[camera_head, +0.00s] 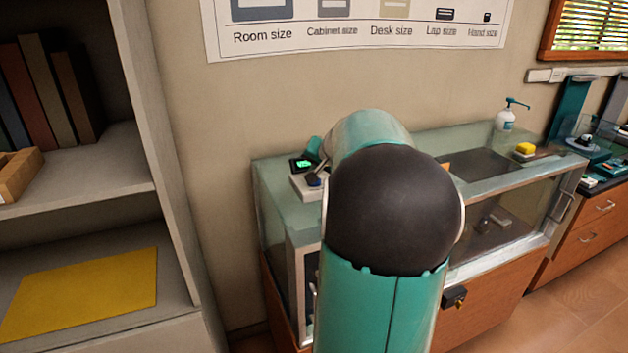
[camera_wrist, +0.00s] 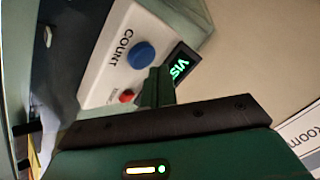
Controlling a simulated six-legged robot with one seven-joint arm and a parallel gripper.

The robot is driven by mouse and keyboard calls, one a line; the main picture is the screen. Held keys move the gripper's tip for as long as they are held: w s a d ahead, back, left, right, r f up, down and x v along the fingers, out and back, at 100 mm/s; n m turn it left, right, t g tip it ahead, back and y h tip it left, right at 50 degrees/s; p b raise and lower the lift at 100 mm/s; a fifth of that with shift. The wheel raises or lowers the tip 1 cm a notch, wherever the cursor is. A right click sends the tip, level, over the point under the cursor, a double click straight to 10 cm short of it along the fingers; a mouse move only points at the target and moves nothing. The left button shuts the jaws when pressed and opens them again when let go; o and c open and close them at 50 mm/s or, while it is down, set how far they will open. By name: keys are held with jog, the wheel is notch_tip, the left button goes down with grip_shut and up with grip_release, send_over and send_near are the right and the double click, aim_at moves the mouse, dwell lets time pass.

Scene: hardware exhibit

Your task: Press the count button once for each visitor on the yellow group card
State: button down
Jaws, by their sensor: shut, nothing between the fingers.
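The counter box (camera_wrist: 107,72) is white, with a large blue button (camera_wrist: 141,55) beside the word COUNT and a smaller red button (camera_wrist: 126,96). In the head view the counter box (camera_head: 304,190) stands on the glass case's left end, partly behind my arm. My gripper (camera_wrist: 156,78) is shut and empty, its tips close to the blue button on the display side. I cannot tell whether they touch it. No yellow group card can be read; an orange-yellow bit (camera_head: 446,168) shows beside my arm.
The glass display case (camera_head: 485,190) stands against the wall. A shelf at left holds books (camera_head: 50,95) and a plain yellow sheet (camera_head: 85,290).

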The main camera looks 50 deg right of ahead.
jog(key=shift+r, duration=2.5)
jog(key=shift+w, duration=0.15)
dwell(0.9)
